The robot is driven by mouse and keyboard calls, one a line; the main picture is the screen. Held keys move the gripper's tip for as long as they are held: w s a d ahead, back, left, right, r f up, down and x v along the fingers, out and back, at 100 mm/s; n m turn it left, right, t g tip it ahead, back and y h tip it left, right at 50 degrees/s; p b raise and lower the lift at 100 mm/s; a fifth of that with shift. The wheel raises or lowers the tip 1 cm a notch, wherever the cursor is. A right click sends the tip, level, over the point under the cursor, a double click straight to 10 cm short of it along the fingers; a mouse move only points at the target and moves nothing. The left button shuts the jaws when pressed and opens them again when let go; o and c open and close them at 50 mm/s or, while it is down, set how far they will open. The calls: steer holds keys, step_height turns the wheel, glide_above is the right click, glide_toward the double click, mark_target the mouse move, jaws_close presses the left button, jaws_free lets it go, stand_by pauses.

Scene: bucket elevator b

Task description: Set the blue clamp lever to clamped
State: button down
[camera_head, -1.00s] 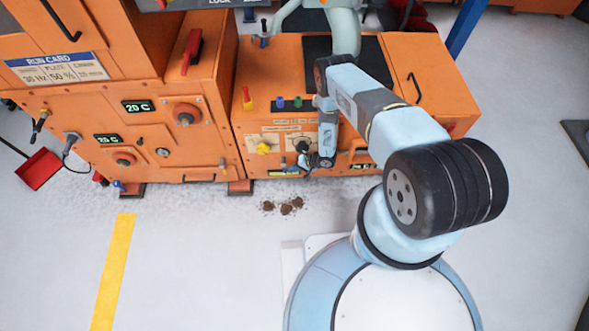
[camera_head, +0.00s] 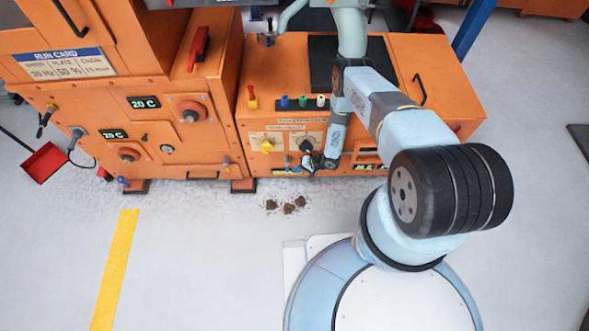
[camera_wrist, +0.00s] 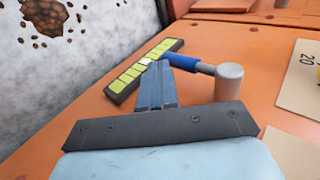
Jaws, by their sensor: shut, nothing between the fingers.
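The blue clamp lever (camera_wrist: 187,63) shows in the wrist view as a blue grip on a grey rod. The rod runs right to an upright grey cylinder (camera_wrist: 229,82) on the orange panel. My gripper (camera_wrist: 160,70) is shut and empty, its blue fingertips right at the grip's left part. They look to be touching it or very close; I cannot tell which. The fingertips cover part of the grip. In the head view my gripper (camera_head: 306,167) is low at the front of the right orange cabinet, and the lever there is hidden or too small to make out.
A bar with yellow-green segments (camera_wrist: 131,77) lies just beyond my fingertips. A yellow knob (camera_head: 266,146) and a black knob (camera_head: 306,145) sit close above my gripper on the cabinet front. Brown clumps (camera_head: 287,205) lie on the floor below. Open floor spreads in front.

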steer(key=s+d+r, duration=0.1)
steer(key=d+r, duration=0.4)
steer(key=d, duration=0.5)
steer(key=shift+s+d+r, duration=0.25)
steer(key=shift+s+d, duration=0.1)
steer(key=shift+s, duration=0.05)
